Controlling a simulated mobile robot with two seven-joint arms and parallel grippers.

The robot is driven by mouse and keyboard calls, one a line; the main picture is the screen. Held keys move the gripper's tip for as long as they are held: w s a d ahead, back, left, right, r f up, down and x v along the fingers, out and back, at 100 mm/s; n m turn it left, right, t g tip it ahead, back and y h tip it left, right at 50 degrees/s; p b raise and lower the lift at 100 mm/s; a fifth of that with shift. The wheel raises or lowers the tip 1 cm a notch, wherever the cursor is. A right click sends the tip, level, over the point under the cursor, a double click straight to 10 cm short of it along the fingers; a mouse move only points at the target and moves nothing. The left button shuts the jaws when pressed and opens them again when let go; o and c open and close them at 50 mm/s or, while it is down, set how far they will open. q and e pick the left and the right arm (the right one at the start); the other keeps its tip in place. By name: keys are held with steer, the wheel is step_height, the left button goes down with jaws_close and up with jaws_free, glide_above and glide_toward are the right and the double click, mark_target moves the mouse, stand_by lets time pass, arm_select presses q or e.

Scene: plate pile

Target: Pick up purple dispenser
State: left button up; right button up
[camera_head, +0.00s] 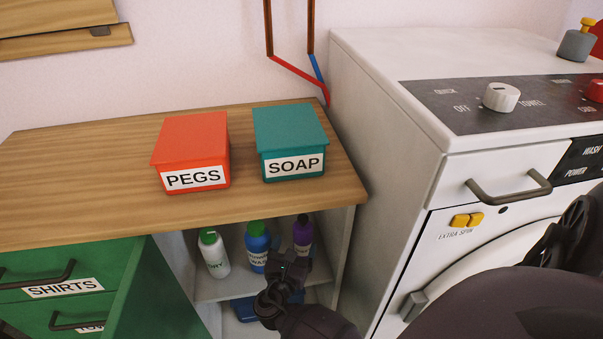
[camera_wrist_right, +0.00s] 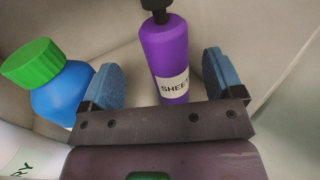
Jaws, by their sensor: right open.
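The purple dispenser (camera_head: 302,229) stands upright at the right end of the open shelf below the wooden counter. It has a black top and a white label. In the right wrist view the purple dispenser (camera_wrist_right: 165,55) is between the two blue-padded fingers, with a visible space on each side. My right gripper (camera_head: 287,262) is open in front of the shelf; its fingers (camera_wrist_right: 158,82) do not appear to touch the dispenser. My left gripper is not in view.
A blue bottle with a green cap (camera_head: 257,245) stands just left of the dispenser, close to the left finger in the wrist view. A white bottle (camera_head: 213,252) is further left. The shelf side wall (camera_head: 335,255) is close on the right, beside the washing machine (camera_head: 400,170).

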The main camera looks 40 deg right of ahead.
mark_target(300, 240)
steer(key=shift+w+d, duration=0.25)
steer(key=shift+d, duration=0.1)
steer(key=shift+w+d+f, duration=0.1)
steer(key=shift+d+f, duration=0.05)
steer(key=shift+d, duration=0.3)
steer(key=x, duration=0.1)
steer(key=b+x, duration=0.1)
steer(key=x, duration=0.1)
steer(key=shift+d+f, duration=0.2)
steer(key=shift+f, duration=0.05)
steer(key=shift+w+d+r, duration=0.1)
steer(key=shift+w+d, duration=0.15)
steer(key=shift+d, duration=0.2)
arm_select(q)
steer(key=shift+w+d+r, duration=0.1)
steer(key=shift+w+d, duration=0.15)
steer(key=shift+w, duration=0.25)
